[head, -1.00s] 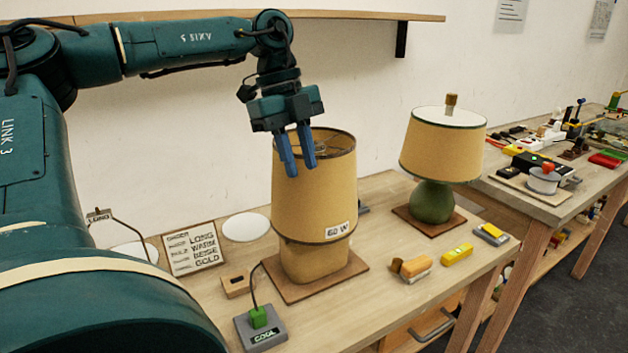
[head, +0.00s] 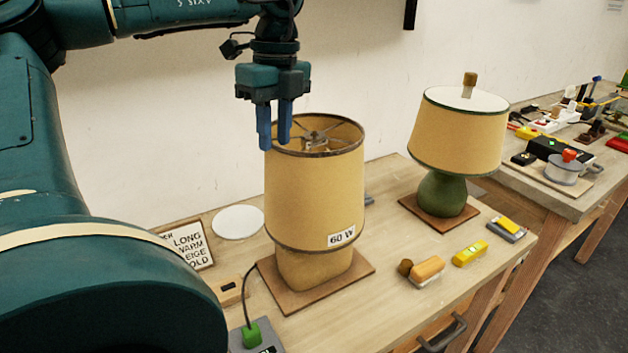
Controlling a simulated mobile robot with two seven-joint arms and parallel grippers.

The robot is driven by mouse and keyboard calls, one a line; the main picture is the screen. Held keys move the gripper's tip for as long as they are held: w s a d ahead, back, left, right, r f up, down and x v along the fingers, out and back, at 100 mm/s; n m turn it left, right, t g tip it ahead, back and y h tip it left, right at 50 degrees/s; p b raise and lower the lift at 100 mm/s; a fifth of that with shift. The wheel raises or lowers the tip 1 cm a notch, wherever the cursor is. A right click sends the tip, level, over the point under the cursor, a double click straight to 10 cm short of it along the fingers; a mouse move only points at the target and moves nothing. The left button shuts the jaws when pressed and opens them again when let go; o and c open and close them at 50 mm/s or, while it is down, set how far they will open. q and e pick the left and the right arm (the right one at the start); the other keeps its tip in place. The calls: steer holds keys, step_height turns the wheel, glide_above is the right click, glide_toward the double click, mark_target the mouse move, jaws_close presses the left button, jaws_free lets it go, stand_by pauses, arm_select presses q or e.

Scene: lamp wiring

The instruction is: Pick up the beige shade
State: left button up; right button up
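A beige drum shade (head: 310,200) with dark rims and a "60 W" label sits upright over a tan lamp base (head: 316,268) on a square brown board. Its open top shows a wire ring fitting (head: 316,138) inside. My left gripper (head: 275,143) points down at the left part of the shade's top rim. Its two blue fingers are apart with nothing between them that I can make out. One fingertip overlaps the rim's left edge in the picture; I cannot tell whether they touch or straddle it. My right gripper is out of view.
A similar tan shade (head: 459,130) with a white top stands on a green lamp (head: 440,193) to the right. An order card (head: 188,245), a white disc (head: 238,222), a grey block with a green plug (head: 252,336) and small yellow pieces (head: 470,253) lie around.

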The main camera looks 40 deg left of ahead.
mark_target(277, 170)
arm_select(q)
steer(key=f, duration=0.3)
steer(key=f+p, duration=0.1)
steer(key=f, duration=0.3)
steer(key=shift+s+d+f, duration=0.15)
steer(key=shift+s, duration=0.05)
steer(key=shift+c, duration=0.3)
jaws_close()
stand_by(0.9)
